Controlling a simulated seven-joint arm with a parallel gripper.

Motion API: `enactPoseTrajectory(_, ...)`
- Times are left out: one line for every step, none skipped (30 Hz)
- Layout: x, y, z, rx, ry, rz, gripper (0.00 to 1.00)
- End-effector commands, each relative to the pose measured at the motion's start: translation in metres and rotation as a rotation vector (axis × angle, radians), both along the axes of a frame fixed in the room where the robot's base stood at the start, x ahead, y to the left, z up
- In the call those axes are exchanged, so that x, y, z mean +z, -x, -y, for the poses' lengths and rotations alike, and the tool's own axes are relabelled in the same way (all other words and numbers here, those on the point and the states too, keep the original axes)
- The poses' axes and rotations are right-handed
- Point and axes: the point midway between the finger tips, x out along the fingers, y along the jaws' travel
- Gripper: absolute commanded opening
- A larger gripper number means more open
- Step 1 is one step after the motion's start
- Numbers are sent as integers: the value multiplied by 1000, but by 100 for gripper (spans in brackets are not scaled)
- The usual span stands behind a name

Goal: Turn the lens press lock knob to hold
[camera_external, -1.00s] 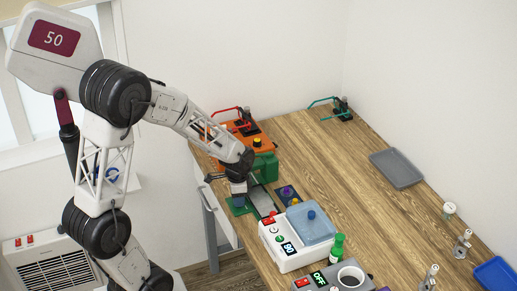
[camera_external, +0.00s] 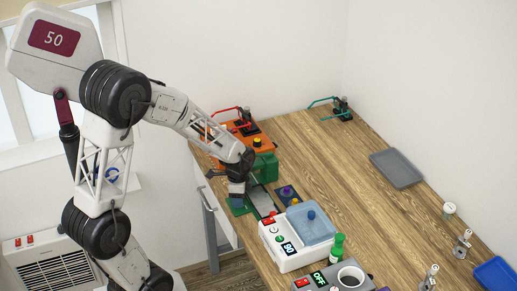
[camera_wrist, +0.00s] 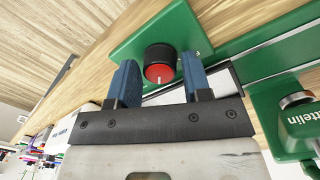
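The lock knob (camera_wrist: 159,66) shows in the wrist view as a black round knob with a red face and a pale pointer line. It sits on a green plate (camera_wrist: 135,45) at the end of the green press, whose green body (camera_external: 265,167) shows in the external view. My gripper (camera_wrist: 161,64) has its two blue fingers on either side of the knob, with narrow gaps visible. It looks open around the knob, not clamped. In the external view my gripper (camera_external: 237,188) is low over the green plate (camera_external: 240,208) and hides the knob.
An orange device (camera_external: 232,150) with a red lever stands behind the press. A purple block (camera_external: 288,192) is to its right. A white scale-like box (camera_external: 275,250) with a blue-grey top is in front. The middle of the wooden table is clear. A grey tray (camera_external: 397,168) lies at the right.

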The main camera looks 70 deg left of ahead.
Motion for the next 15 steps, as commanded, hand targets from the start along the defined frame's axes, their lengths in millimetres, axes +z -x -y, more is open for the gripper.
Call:
enactPoseTrajectory(0,0,0,0,0,0,44)
enactPoseTrajectory(0,0,0,0,0,0,44)
enactPoseTrajectory(0,0,0,0,0,0,44)
enactPoseTrajectory(0,0,0,0,0,0,44)
enactPoseTrajectory(0,0,0,0,0,0,44)
enactPoseTrajectory(0,0,0,0,0,0,44)
enactPoseTrajectory(0,0,0,0,0,0,44)
enactPoseTrajectory(0,0,0,0,0,0,44)
enactPoseTrajectory(1,0,0,0,0,0,44)
enactPoseTrajectory(2,0,0,0,0,0,44)
enactPoseTrajectory(3,0,0,0,0,0,44)
enactPoseTrajectory(5,0,0,0,0,0,44)
enactPoseTrajectory(6,0,0,0,-1,0,44)
enactPoseTrajectory(9,0,-1,0,0,1,44)
enactPoseTrajectory(12,-1,-1,0,-1,2,44)
